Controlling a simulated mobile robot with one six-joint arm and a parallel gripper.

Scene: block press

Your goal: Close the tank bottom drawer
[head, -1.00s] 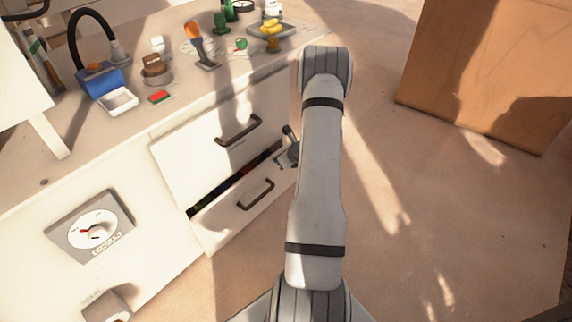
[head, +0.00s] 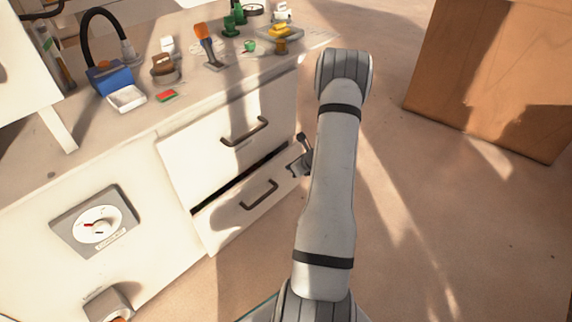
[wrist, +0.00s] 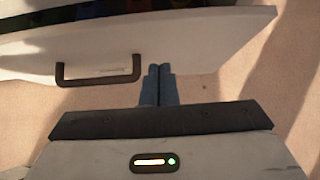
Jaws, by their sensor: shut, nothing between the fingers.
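The bottom drawer (head: 225,224) has a white front and a dark bar handle (head: 259,194). It stands slightly open, with a narrow dark gap along its top edge. In the wrist view its front (wrist: 205,50) spans the top, with the handle (wrist: 98,78) left of my fingers. My gripper (head: 297,168) is at the right end of the drawer front, partly hidden by my arm in the head view. In the wrist view my gripper (wrist: 159,70) has its blue fingers together and empty, with the tips at the drawer front. Exact contact is hard to tell.
The upper drawer (head: 215,150) looks shut. The counter (head: 130,125) above holds a blue box (head: 108,78), a white tray, an orange-topped tool and a yellow item. A dial (head: 98,224) is on the cabinet front. A wooden box (head: 490,80) stands right; floor between is clear.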

